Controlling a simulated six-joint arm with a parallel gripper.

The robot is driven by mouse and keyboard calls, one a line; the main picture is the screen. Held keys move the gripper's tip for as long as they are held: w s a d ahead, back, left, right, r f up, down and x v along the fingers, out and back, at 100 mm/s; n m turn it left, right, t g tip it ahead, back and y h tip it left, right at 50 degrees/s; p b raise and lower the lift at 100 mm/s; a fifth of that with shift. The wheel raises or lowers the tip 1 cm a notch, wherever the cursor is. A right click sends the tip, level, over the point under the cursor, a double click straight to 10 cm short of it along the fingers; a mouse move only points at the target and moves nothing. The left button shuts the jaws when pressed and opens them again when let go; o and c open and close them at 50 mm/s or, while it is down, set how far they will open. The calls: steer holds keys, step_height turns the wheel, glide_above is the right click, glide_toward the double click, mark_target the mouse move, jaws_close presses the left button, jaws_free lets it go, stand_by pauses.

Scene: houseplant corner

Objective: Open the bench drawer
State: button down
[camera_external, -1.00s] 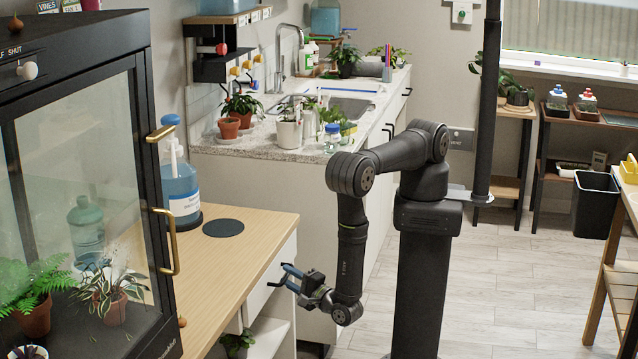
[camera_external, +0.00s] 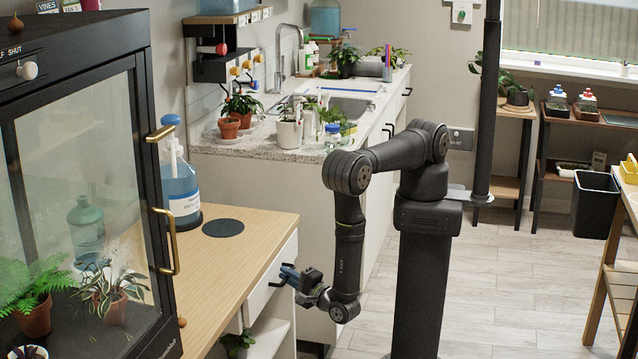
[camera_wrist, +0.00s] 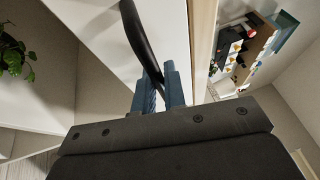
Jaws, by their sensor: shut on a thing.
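The bench drawer (camera_external: 262,295) is a white front under the wooden bench top, and it looks flush with the bench. Its dark bar handle (camera_external: 276,283) sticks out from the front; in the wrist view the handle (camera_wrist: 141,40) is a curved black bar. My gripper (camera_external: 289,277) is at the drawer front, with its blue fingers at the handle. In the wrist view the two fingers (camera_wrist: 160,88) are on either side of the handle's end and closed on it. The part of the handle between the fingers is partly hidden.
The wooden bench top (camera_external: 235,257) carries a blue bottle (camera_external: 179,185) and a dark round mat (camera_external: 222,228). A glass cabinet (camera_external: 85,200) stands at the left. An open shelf with a plant (camera_external: 238,342) lies below the drawer.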

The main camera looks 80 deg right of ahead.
steer(key=s, duration=2.7)
steer(key=shift+s, duration=0.1)
steer(key=c, duration=1.5)
jaws_free()
steer(key=v, duration=1.2)
steer(key=x, duration=1.2)
steer(key=shift+w, duration=0.25)
steer(key=shift+s, duration=0.1)
steer(key=v, duration=0.7)
steer(key=shift+s, duration=0.35)
